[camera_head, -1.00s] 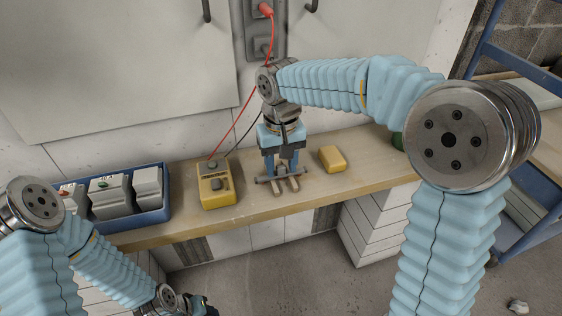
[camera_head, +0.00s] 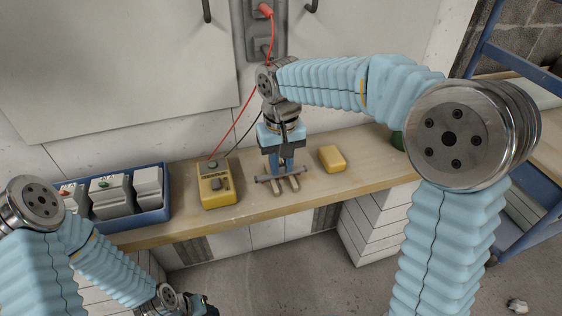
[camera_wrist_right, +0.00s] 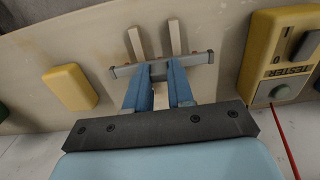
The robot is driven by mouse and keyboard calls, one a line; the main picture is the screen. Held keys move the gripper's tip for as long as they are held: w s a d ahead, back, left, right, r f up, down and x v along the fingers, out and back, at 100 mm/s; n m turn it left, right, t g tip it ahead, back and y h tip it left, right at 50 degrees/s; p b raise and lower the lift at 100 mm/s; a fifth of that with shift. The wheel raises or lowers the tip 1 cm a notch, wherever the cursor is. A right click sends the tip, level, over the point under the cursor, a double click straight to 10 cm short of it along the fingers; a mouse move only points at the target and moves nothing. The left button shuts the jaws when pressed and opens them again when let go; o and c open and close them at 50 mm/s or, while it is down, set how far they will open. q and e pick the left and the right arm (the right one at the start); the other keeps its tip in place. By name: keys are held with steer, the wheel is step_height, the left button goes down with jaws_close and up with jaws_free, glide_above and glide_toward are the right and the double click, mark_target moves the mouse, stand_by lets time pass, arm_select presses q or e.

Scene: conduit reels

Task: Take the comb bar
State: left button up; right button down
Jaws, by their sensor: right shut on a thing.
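The comb bar (camera_head: 268,179) is a thin grey bar with small end caps, lying crosswise at the bench's front part. It also shows in the right wrist view (camera_wrist_right: 203,58). My right gripper (camera_head: 283,173) points down over the bar, its blue fingers shut on the bar's middle, as the right wrist view (camera_wrist_right: 158,72) shows. Two pale wooden strips (camera_wrist_right: 175,37) stick out from under the bar; I cannot tell whether they are fixed to it. My left gripper (camera_head: 204,306) is dark and partly cut off at the bottom edge; its jaws cannot be made out.
A yellow tester (camera_head: 217,187) with red and black leads stands left of the bar. A yellow block (camera_head: 332,159) lies to the right. A blue tray (camera_head: 166,213) of grey boxes is at the far left. The wooden bench (camera_head: 245,213) has free room along its front.

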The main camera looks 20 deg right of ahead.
mark_target(281, 166)
steer(key=shift+r+p, duration=0.8)
steer(key=shift+r, duration=0.1)
steer(key=shift+r+p, duration=2.8)
steer(key=shift+r, duration=0.25)
steer(key=shift+s+f, duration=0.1)
